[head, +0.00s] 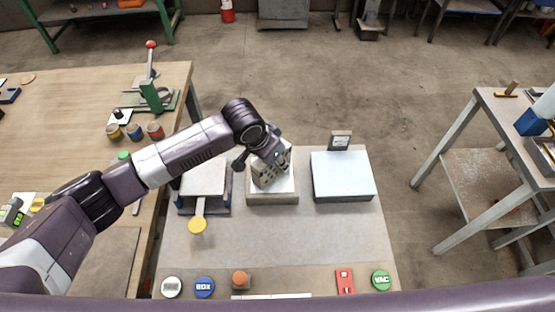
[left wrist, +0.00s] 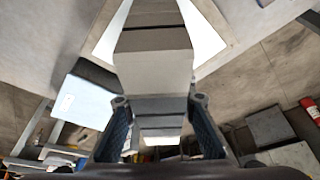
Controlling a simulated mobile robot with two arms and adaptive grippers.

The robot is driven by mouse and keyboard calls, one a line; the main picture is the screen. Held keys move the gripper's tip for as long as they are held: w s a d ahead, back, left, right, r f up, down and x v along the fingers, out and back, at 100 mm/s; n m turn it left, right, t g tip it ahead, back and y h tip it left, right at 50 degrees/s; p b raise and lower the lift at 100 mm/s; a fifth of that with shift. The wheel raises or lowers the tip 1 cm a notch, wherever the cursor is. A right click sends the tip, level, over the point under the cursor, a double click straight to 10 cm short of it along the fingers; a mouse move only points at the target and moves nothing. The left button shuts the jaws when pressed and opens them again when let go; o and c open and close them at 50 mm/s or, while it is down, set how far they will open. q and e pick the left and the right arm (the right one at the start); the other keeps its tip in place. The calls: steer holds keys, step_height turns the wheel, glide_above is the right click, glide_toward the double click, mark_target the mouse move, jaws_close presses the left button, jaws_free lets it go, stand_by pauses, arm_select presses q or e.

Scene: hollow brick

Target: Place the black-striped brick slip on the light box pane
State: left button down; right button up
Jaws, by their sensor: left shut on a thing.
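My left gripper (head: 272,160) is over the middle station of the work table. It is shut on a grey brick piece (left wrist: 153,72), which shows lighter and darker bands between the fingers in the left wrist view. In the head view the brick piece (head: 264,177) is tilted, with dark marks on its face. I cannot tell whether it is the black-striped slip. A bright white pane in a beige frame, seemingly the light box (head: 272,199), lies under it. Whether the brick touches the pane is unclear. My right gripper is not in view.
A pale blue-topped box (head: 343,176) with a small display (head: 340,141) stands to the right. A platform (head: 203,178) with a yellow disc (head: 197,225) stands to the left. Labelled buttons, including blue (head: 204,287) and green (head: 381,280), line the front edge. The table's middle front is clear.

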arm_select(q)
steer(key=c, duration=1.6)
jaws_free()
steer(key=shift+f, duration=0.1)
steer(key=b+v, duration=0.1)
steer(key=v, duration=1.1)
